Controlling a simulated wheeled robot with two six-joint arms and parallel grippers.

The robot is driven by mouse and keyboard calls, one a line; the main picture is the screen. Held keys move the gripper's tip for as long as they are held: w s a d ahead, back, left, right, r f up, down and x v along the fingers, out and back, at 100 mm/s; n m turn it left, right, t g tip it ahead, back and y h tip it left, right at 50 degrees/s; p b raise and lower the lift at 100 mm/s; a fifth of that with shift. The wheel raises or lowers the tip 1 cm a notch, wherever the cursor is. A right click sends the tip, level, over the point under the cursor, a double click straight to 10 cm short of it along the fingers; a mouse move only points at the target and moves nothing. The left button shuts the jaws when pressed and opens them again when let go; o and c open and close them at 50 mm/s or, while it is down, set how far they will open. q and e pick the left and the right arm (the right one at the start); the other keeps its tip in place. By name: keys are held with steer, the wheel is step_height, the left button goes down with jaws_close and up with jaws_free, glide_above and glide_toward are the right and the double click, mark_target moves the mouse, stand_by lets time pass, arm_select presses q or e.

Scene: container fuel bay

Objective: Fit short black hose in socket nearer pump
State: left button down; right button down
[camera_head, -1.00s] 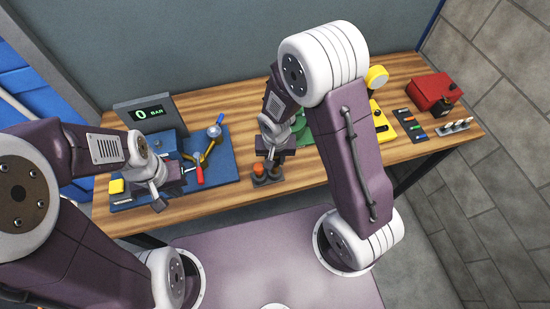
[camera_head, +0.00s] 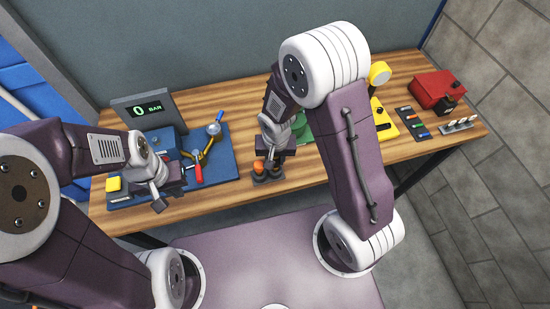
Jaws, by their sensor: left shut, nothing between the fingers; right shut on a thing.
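My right gripper (camera_head: 270,165) is shut over a small dark stand (camera_head: 268,179) at the front middle of the table. It is closed on a dark piece there, which looks like the short black hose; the fingers hide most of it. An orange piece (camera_head: 258,166) stands beside it in the stand. My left gripper (camera_head: 158,200) is shut and empty over the front left of the blue board (camera_head: 222,172). The board carries a blue block, a yellow hose (camera_head: 207,152), a red handle (camera_head: 197,174) and a blue-handled part (camera_head: 215,127). I cannot make out the sockets.
A display reading 0 BAR (camera_head: 147,110) stands behind the board. To the right are a yellow device (camera_head: 382,118), a dark strip of coloured pieces (camera_head: 412,122), a red box (camera_head: 435,90) and a pale-topped rack (camera_head: 460,124).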

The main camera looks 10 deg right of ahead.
stand_by(0.3)
steer(key=c, duration=1)
jaws_free()
steer(key=shift+c, duration=0.2)
steer(key=r, duration=0.6)
steer(key=s+r, duration=0.1)
steer(key=r, duration=0.2)
